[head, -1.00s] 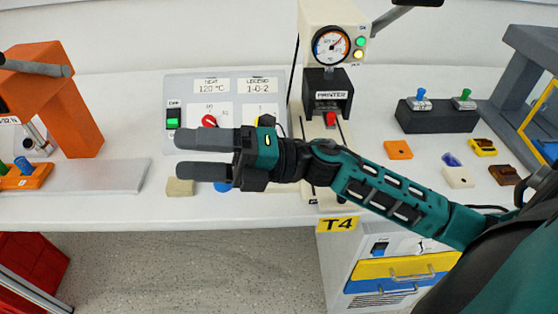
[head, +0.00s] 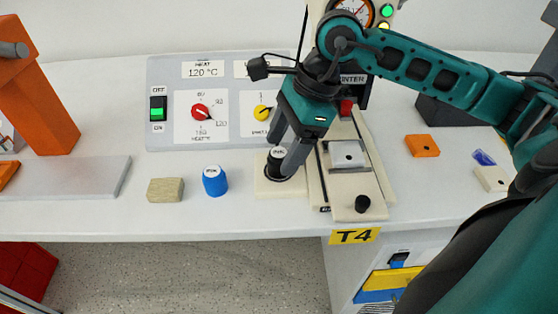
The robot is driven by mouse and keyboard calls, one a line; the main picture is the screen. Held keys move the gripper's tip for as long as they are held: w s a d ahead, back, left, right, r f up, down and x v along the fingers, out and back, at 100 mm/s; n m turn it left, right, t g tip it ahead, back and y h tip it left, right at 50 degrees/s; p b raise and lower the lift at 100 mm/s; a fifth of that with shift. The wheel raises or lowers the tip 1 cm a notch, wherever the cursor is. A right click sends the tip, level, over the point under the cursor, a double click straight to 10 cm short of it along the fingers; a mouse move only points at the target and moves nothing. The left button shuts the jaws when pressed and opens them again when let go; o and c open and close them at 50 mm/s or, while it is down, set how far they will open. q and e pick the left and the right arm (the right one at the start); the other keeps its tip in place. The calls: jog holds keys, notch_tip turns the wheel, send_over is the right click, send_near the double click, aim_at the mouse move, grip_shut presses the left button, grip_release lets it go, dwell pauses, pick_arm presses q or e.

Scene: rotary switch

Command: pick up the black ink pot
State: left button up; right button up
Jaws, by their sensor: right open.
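The black ink pot (head: 277,165) with a pale labelled top stands upright on a cream square pad (head: 272,186) near the front of the table. My right gripper (head: 281,158) points down over it, open, with one finger on each side of the pot. Whether the fingers touch the pot cannot be told. My left gripper is not in view.
A blue pot (head: 215,181) and a wooden block (head: 166,190) stand left of the pad. The control panel (head: 158,73) with red and yellow knobs is behind. The printer's slide (head: 358,198) is close on the right, with a grey block on it.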

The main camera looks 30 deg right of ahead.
jog(key=shift+x, duration=1.4)
jog(key=shift+c, duration=0.5)
jog(key=c, duration=1.1)
